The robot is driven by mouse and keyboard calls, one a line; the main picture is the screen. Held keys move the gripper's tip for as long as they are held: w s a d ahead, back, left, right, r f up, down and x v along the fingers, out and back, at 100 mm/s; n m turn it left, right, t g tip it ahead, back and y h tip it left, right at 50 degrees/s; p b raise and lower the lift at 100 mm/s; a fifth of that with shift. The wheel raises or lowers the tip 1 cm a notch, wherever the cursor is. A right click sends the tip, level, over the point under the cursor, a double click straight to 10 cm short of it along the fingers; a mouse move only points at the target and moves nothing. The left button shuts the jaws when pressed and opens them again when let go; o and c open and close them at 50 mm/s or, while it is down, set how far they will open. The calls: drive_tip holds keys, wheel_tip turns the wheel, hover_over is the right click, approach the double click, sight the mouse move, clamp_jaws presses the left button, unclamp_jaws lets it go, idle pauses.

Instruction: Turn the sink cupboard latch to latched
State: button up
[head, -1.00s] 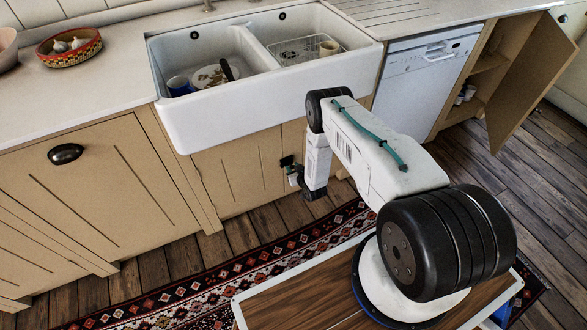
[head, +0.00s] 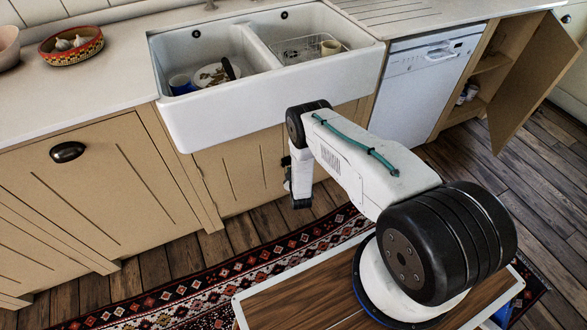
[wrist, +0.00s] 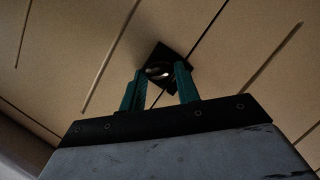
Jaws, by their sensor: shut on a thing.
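The sink cupboard (head: 228,172) is tan, below the white sink. Its latch (wrist: 166,54) shows in the wrist view as a dark square plate with a shiny metal turn piece, at the seam between two door panels. My gripper (wrist: 160,76) has its green fingers on either side of the turn piece and is shut on it. The fingers partly cover the turn piece, so I cannot tell its exact angle. In the head view my wrist link hides most of the latch and the gripper; only a dark bit shows at its left edge.
The white sink (head: 225,118) overhangs the cupboard just above my arm. A white dishwasher (head: 420,82) stands to the right, with an open cupboard door (head: 535,75) beyond it. A patterned rug (head: 215,290) lies on the wooden floor in front.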

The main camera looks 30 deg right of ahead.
drive_tip(key=shift+a+f+n+t+h, duration=0.15)
drive_tip(key=shift+n+t+h, duration=0.25)
drive_tip(key=shift+n, duration=0.75)
drive_tip(key=shift+f+n+t+h, duration=0.15)
drive_tip(key=shift+n+t+h, duration=0.25)
drive_tip(key=shift+n, duration=0.7)
drive_tip(key=shift+a+f+n+t+h, duration=0.15)
drive_tip(key=shift+n+t+h, duration=0.2)
drive_tip(key=shift+n, duration=0.8)
drive_tip(key=shift+d, duration=0.1)
drive_tip(key=o, duration=1)
drive_tip(key=v, duration=0.7)
drive_tip(key=shift+s, duration=0.35)
